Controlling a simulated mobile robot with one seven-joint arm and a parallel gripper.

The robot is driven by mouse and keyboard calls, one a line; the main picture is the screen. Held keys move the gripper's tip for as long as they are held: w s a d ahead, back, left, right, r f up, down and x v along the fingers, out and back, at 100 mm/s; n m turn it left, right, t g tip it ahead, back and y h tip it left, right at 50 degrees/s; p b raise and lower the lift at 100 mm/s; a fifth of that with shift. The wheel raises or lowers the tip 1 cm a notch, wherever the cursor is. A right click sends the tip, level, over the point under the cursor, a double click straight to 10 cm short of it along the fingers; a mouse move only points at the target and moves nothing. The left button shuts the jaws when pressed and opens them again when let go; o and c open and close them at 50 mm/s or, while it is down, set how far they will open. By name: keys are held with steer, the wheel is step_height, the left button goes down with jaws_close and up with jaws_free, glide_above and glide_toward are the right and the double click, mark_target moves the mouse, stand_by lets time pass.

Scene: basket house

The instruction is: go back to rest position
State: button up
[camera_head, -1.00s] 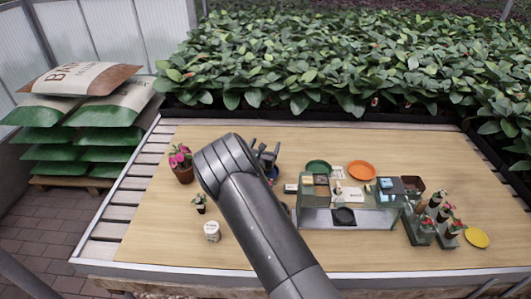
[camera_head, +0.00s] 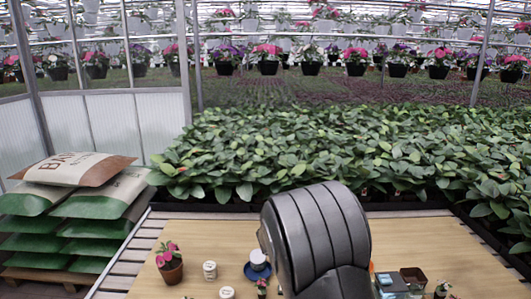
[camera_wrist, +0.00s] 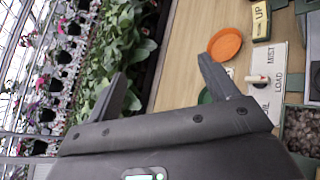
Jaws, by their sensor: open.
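My gripper (camera_wrist: 165,95) shows in the wrist view with its two fingers spread wide and nothing between them. It is held up above the far side of the wooden table (camera_head: 210,236), with the green plant bed beyond one finger. In the head view my dark arm fills the lower middle and hides the gripper and much of the table. In the wrist view an orange plate (camera_wrist: 225,44) lies past the right finger, with part of a green plate (camera_wrist: 206,97) near that finger.
A pink potted flower (camera_head: 169,262), white cups (camera_head: 210,270) and a blue saucer (camera_head: 256,272) stand on the table's left half. A labelled panel (camera_wrist: 268,75) lies at right in the wrist view. Stacked sacks (camera_head: 75,215) stand left; leafy plants (camera_head: 330,150) fill the back.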

steer(key=s+d+r+m+g+y, duration=0.25)
steer(key=s+d+m, duration=0.2)
steer(key=s, duration=0.55)
steer(key=s+d+r+m+g+y, duration=0.1)
steer(key=s+d+r+m+g, duration=0.2)
steer(key=s+m, duration=0.5)
steer(key=s+a+r+m+y, duration=0.1)
steer(key=s+a+m+y, duration=0.2)
steer(key=s, duration=0.8)
steer(key=s+a+r+m+t+y, duration=0.1)
steer(key=s+a+m+y, duration=0.2)
steer(key=s+a, duration=0.3)
steer(key=s+y, duration=0.1)
steer(key=s, duration=0.3)
steer(key=shift+s, duration=0.4)
steer(key=shift+o, duration=0.3)
steer(key=shift+y, duration=0.25)
